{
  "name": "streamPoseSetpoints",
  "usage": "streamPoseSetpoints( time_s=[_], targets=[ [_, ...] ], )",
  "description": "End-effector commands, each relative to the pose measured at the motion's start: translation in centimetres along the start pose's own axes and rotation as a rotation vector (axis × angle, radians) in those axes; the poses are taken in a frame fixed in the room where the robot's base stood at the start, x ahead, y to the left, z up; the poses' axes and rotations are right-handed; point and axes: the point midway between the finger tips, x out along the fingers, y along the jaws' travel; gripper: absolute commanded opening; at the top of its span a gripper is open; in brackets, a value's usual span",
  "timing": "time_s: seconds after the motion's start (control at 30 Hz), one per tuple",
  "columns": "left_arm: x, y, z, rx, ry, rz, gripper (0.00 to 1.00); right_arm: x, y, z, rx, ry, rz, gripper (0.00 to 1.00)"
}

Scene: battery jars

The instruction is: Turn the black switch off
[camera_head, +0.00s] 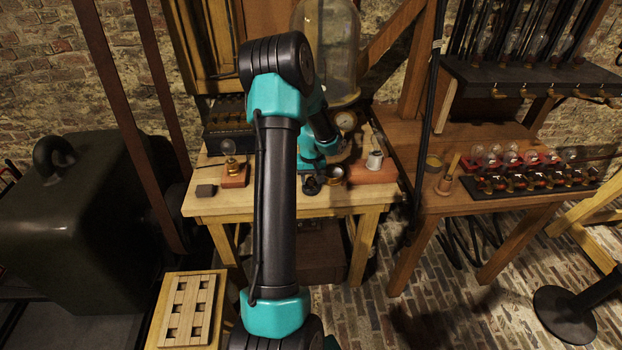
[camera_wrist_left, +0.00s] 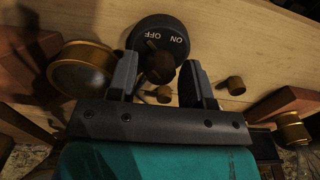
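The black switch (camera_wrist_left: 152,30) is a round dial with the words ON and OFF in white, seen on the light wooden table in the left wrist view. Its dark lever (camera_wrist_left: 156,62) points down toward my gripper. My left gripper (camera_wrist_left: 158,74) is open, with one finger on each side of the lever and nothing visibly gripped. I cannot tell whether a finger touches it. In the head view the left gripper (camera_head: 312,184) is low over the table's front part, and the switch cannot be made out behind it. My right gripper is not in view.
The wooden table (camera_head: 204,206) carries a brass gauge (camera_wrist_left: 82,70) beside the switch and small brass knobs (camera_wrist_left: 236,85). A small bulb on a wooden block (camera_head: 233,177) stands left of the arm. A reddish block (camera_head: 372,172) lies to the right.

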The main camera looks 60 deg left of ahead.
Motion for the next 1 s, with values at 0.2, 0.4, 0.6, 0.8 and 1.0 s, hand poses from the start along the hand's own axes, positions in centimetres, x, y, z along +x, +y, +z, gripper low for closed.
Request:
streamPoseSetpoints(
  time_s=[0.2, 0.4, 0.6, 0.8, 1.0],
  targets=[
    [0.0, 0.0, 0.0, 0.001, -0.001, 0.0, 0.56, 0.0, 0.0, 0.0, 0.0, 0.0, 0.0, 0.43],
    [-0.2, 0.0, 0.0, 0.001, 0.0, 0.0, 0.56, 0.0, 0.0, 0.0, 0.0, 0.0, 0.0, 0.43],
    [-1.9, 0.0, -0.1, 0.001, 0.002, 0.0, 0.56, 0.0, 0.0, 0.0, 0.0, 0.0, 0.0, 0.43],
    [-5.4, 0.0, -0.1, 0.0, 0.004, 0.001, 0.56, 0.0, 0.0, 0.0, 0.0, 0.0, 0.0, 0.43],
    [-9.2, 0.0, 0.0, 0.0, 0.003, 0.002, 0.56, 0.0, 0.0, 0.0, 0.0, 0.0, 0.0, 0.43]
  ],
)
